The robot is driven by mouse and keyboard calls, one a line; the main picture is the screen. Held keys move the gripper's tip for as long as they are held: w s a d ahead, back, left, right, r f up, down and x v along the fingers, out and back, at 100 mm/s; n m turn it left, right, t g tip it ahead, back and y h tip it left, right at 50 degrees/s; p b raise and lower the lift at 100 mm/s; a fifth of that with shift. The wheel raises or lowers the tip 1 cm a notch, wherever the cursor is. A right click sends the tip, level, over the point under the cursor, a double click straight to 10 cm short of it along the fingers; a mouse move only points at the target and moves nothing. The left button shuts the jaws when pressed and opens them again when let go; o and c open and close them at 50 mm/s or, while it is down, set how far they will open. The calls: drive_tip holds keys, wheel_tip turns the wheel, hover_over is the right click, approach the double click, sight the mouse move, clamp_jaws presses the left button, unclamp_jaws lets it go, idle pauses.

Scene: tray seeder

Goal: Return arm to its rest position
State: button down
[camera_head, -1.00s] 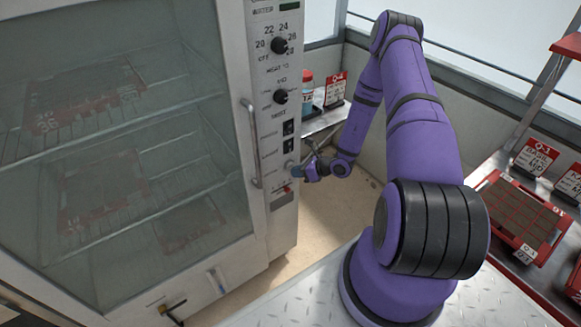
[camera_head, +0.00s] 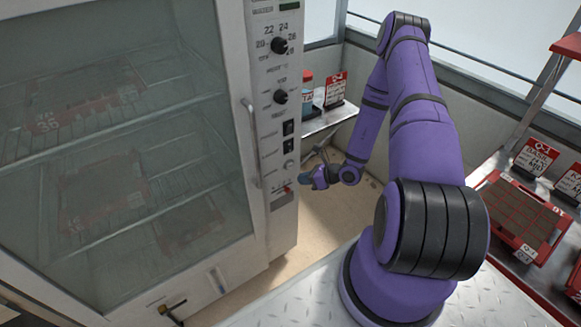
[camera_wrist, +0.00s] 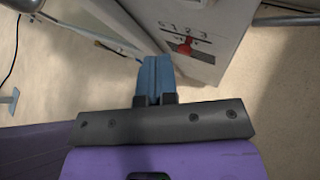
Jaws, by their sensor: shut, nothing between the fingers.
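My purple arm stands on the right in the head view and reaches back and down to the left. My gripper (camera_head: 304,178) is beside the cabinet's control panel (camera_head: 280,110), with a small gap between them. In the wrist view my gripper (camera_wrist: 155,62) shows its two blue fingers pressed together with nothing between them. The red slider (camera_wrist: 185,47) on the panel's lower part is just ahead and to the right of the fingertips, apart from them.
A glass-fronted cabinet (camera_head: 232,262) with red trays inside fills the left, its door handle (camera_head: 252,145) sticking out. A small shelf (camera_head: 322,122) with a bottle and red card stands behind. A rack with a red tray (camera_head: 527,249) is at right. Floor lies between.

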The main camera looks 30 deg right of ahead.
drive_tip(key=shift+s, duration=0.75)
drive_tip(key=a+r+n+g, duration=0.2)
drive_tip(key=a+r+n, duration=0.3)
drive_tip(key=r, duration=0.6)
drive_tip(key=a+r+n+g+y, duration=0.1)
drive_tip(key=a+r+n+g, duration=0.15)
drive_tip(key=r+n, duration=0.65)
drive_tip(key=a+r+n+g, duration=0.3)
drive_tip(key=r, duration=1.1)
drive_tip(key=s+a+r+n+t+h, duration=0.3)
drive_tip(key=s+r+n+h, duration=0.6)
drive_tip(key=s+r, duration=1.3)
drive_tip(key=shift+s+n, duration=1.1)
drive_tip(key=shift+n, duration=1.3)
drive_tip(key=shift+f, duration=0.1)
